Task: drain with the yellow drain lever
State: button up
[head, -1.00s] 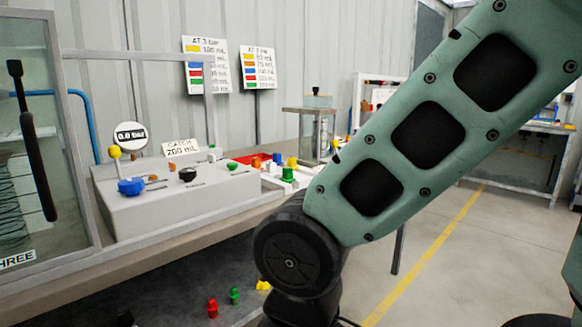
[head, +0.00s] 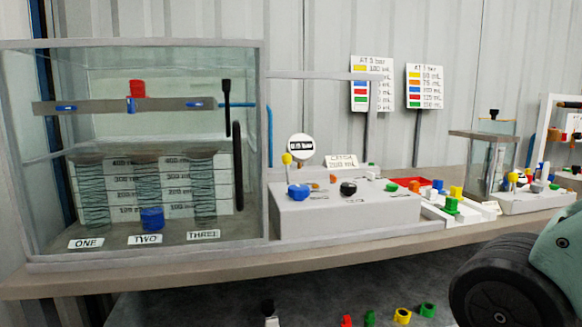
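A lever with a yellow ball knob (head: 287,159) stands upright at the back left of the grey control box (head: 345,215), beside the round pressure gauge (head: 301,147). A second yellow ball knob (head: 513,178) shows on a smaller unit at the far right. I cannot tell from labels which one is the drain lever. The glass tank (head: 150,150) has three spring columns marked ONE, TWO and THREE, with a blue piece (head: 152,218) low at TWO and a red piece (head: 137,89) on the crossbar. My gripper is out of view; only my arm shows at lower right.
The control box also has a blue knob (head: 298,192) and a black knob (head: 348,188). A white tray (head: 460,215) of coloured pieces lies to its right. Several coloured pieces, including a yellow one (head: 402,315), lie below the bench. The bench front edge (head: 150,275) runs across.

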aim_at(286, 158)
jog(key=i+j, duration=0.15)
jog(key=j, duration=0.2)
jog(key=i+j, duration=0.15)
jog(key=j, duration=0.25)
jog(key=i+j, duration=0.2)
jog(key=j, duration=0.15)
jog(key=i+j+z, duration=0.1)
jog(key=j, duration=0.25)
